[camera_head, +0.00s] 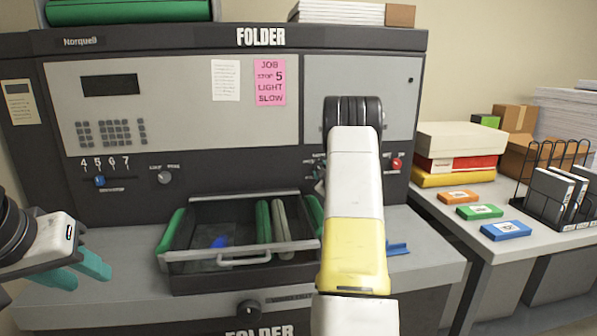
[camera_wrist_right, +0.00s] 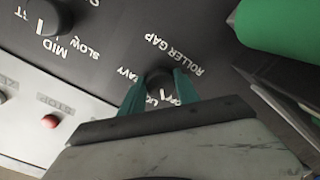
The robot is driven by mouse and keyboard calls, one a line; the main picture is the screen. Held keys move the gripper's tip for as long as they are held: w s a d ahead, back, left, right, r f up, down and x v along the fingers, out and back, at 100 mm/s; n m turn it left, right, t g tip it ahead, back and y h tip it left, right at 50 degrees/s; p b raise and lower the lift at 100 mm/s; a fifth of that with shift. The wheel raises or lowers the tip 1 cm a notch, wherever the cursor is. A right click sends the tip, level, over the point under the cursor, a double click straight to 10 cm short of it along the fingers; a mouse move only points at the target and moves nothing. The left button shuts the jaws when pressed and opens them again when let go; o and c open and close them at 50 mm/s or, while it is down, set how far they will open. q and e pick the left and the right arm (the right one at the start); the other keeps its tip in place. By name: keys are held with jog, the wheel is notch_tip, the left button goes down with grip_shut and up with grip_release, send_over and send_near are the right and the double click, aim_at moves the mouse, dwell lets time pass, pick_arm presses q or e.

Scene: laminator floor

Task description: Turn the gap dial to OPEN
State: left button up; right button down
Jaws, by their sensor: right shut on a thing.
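The roller gap dial (camera_wrist_right: 158,79) is a dark round knob on the black panel in the right wrist view, where the picture is turned upside down. Its ROLLER GAP label and part of the word HEAVY show. The other marks below it are partly covered by my fingers, and I cannot read where it points. My right gripper (camera_wrist_right: 159,90) has its teal fingers shut on the dial, one on each side. In the head view my right arm hides the dial and these fingers. My left gripper (camera_head: 78,272) is open and empty at the left, in front of the folder.
A speed dial (camera_wrist_right: 45,17) with SLOW and MID marks and a red button (camera_wrist_right: 50,121) are near. A green roller (camera_wrist_right: 281,22) is close at the upper right. In the head view an open tray (camera_head: 240,246) stands mid-front; a side table (camera_head: 450,226) holds boxes and cards.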

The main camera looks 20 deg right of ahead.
jog(key=shift+n, duration=1.5)
jog(key=c, duration=0.9)
grip_release()
jog(key=v, duration=0.7)
jog(key=shift+s+a, duration=0.15)
jog(key=shift+s, duration=0.25)
jog(key=shift+r, duration=0.1)
